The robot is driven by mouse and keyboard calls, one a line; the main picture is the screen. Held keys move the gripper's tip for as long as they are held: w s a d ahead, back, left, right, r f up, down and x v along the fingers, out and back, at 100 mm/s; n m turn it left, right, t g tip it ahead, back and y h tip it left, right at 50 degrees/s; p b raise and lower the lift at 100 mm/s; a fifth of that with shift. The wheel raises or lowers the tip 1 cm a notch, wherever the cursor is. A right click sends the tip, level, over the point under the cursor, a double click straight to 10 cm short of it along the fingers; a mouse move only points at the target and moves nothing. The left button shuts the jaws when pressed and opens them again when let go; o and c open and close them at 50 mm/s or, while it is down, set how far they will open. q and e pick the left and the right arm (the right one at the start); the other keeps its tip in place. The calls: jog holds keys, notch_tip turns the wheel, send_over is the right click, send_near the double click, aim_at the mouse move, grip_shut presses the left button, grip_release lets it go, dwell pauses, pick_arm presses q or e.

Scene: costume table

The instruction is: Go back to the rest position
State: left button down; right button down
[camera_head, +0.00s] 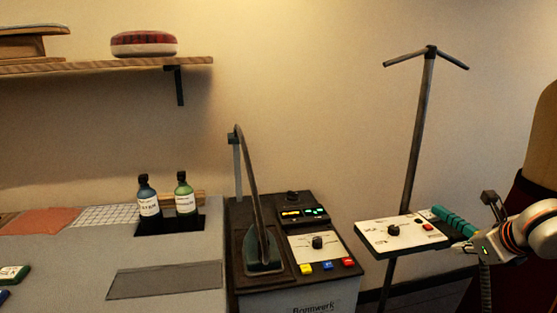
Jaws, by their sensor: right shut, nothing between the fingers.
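My right gripper (470,246) comes in from the right edge with its fingers shut and nothing visible between them. Its fingertips are at the right side of a white control panel (405,235) on a stand; I cannot tell whether they touch it. A teal ribbed handle (455,222) sticks out from the panel's right end, just above my gripper. My left gripper is not in view.
A machine labelled Bannwerk (325,293) with an iron-shaped piece (263,252) stands left of the panel. The grey table (60,265) holds two bottles (184,193) on a black mat. A shelf (100,65) hangs above. A metal pole (418,135) rises behind the panel.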

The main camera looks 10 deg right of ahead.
jog(key=s+a+f+m+y, duration=0.1)
jog(key=s+a+f+m, duration=0.1)
jog(key=s+f+m, duration=0.5)
jog(key=s+a+f+m+y, duration=0.15)
jog(key=f+m, duration=0.25)
jog(key=f, duration=0.7)
jog(key=s+a+f+m+y, duration=0.1)
jog(key=s+a+f+m, duration=0.2)
jog(key=f+m, duration=0.4)
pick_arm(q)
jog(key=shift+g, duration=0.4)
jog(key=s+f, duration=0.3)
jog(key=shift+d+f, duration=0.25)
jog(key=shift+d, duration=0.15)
pick_arm(e)
jog(key=s+a+f+m, duration=0.3)
jog(key=a+f+m, duration=0.1)
jog(key=a, duration=0.4)
jog(key=s+a+f+m+t, duration=0.1)
jog(key=s+a+f+m, duration=0.2)
jog(key=a+m, duration=0.4)
jog(key=s+a+f+m, duration=0.4)
jog(key=s+a+m, duration=0.1)
jog(key=a, duration=0.4)
jog(key=shift+s+a+f+m+t, duration=0.25)
jog(key=shift+a+f+m+t, duration=0.1)
jog(key=shift+m, duration=0.15)
